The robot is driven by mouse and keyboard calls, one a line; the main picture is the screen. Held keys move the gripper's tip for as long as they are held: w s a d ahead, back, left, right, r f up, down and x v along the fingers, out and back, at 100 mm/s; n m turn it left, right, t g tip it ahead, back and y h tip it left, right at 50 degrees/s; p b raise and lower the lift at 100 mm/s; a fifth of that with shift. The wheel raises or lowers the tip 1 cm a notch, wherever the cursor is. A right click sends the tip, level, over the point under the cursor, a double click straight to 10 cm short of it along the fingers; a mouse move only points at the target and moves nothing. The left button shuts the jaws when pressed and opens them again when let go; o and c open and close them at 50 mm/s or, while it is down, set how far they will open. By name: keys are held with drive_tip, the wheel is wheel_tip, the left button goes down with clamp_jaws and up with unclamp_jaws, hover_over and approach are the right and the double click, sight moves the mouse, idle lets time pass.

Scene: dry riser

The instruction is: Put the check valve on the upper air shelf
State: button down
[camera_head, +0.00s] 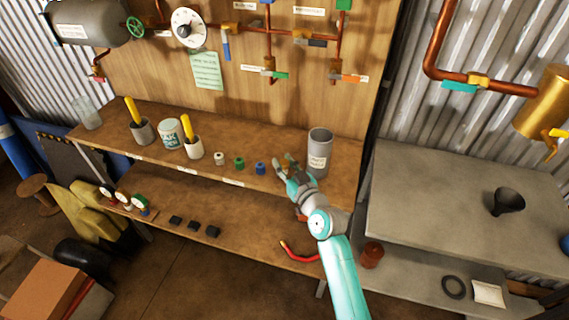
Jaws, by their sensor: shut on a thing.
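My gripper (285,162) is over the right part of the upper wooden shelf (110,128), just left of a tall grey labelled can (320,150). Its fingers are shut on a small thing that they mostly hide. I cannot tell from this view whether it is the check valve, or whether it touches the shelf. White (219,158), green (239,163) and blue (260,168) small fittings stand in a row to the left of my gripper.
Yellow-handled tools stand in cups (143,132) left on the shelf, beside a labelled tin (171,133). A grey table (440,210) with a black funnel (507,201) stands right.

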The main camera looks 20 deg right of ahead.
drive_tip(key=shift+w+f, duration=0.1)
drive_tip(key=c, duration=0.8)
unclamp_jaws()
drive_tip(key=shift+c, duration=0.2)
drive_tip(key=s+d, duration=0.2)
drive_tip(key=s, duration=1)
